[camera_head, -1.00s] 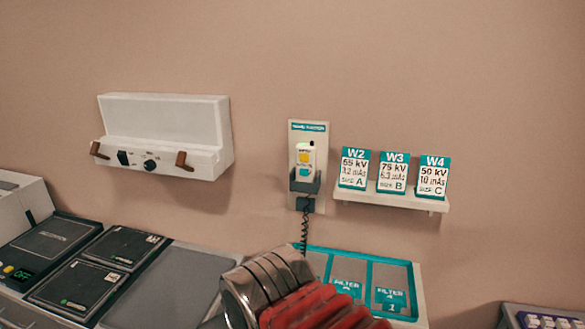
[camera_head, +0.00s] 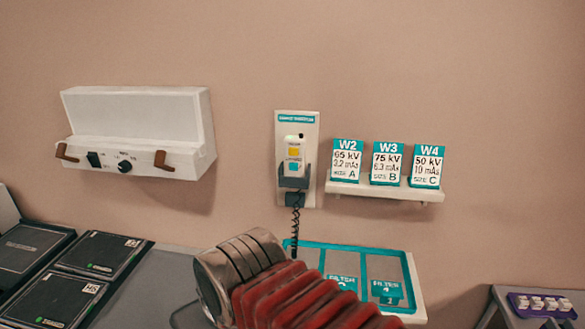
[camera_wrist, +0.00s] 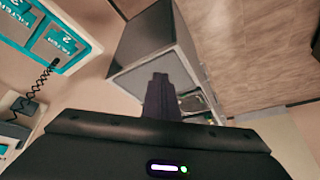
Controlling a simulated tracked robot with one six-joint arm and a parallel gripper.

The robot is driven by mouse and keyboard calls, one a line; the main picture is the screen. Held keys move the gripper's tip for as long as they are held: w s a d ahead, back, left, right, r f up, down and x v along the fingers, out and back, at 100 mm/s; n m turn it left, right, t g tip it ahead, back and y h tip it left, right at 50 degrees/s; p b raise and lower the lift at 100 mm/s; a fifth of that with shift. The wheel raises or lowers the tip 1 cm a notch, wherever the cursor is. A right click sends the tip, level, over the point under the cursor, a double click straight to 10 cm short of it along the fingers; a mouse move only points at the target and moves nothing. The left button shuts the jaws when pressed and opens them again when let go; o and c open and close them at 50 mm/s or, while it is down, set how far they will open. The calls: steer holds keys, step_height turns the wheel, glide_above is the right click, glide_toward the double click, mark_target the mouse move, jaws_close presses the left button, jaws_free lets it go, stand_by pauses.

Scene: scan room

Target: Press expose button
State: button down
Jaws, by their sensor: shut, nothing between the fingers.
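A white hand switch (camera_head: 300,141) hangs in a dark holder on a wall plate (camera_head: 311,125). It has a yellow button (camera_head: 293,152) above a teal button (camera_head: 293,167); their labels are too small to read, so I cannot tell which is expose. A coiled black cord (camera_head: 295,232) hangs below and also shows at the left of the wrist view (camera_wrist: 38,90). My gripper (camera_wrist: 160,77) is shut and empty in the wrist view, apart from the switch. In the head view only my arm shows, below the switch; the fingers are out of view.
A small shelf (camera_head: 385,191) with cards W2, W3 and W4 is right of the switch. A white wall box (camera_head: 140,119) with brown hooks is left. A teal-edged filter tray (camera_head: 408,268) and dark plates (camera_head: 103,252) lie below. The wall between is bare.

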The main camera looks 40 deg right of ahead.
mark_target(294, 166)
steer(key=w+a+m+y, duration=0.3)
steer(key=w+m+y, duration=0.1)
steer(key=w+m, duration=0.15)
steer(key=w+d+r+m+t+y, duration=0.25)
steer(key=w+d+m+t, duration=0.25)
steer(key=w+d+m, duration=0.25)
steer(key=d+r+m+t+h, duration=0.2)
steer(key=d+m, duration=0.5)
steer(key=d, duration=0.5)
steer(key=s+d+r+m+t+h, duration=0.1)
steer(key=d+r+m+t+h, duration=0.2)
steer(key=d+m+h, duration=0.4)
steer(key=d+t, duration=0.1)
steer(key=d, duration=0.3)
steer(key=shift+s+d+r+t, duration=0.15)
steer(key=shift+s+d+t, duration=0.15)
steer(key=shift+d, duration=0.1)
steer(key=shift+w, duration=0.1)
steer(key=shift+w+d, duration=0.9)
steer(key=shift+d, duration=0.25)
steer(key=shift+w+d, duration=0.85)
steer(key=shift+d, duration=0.3)
steer(key=shift+w+d, duration=0.9)
steer(key=shift+d, duration=0.25)
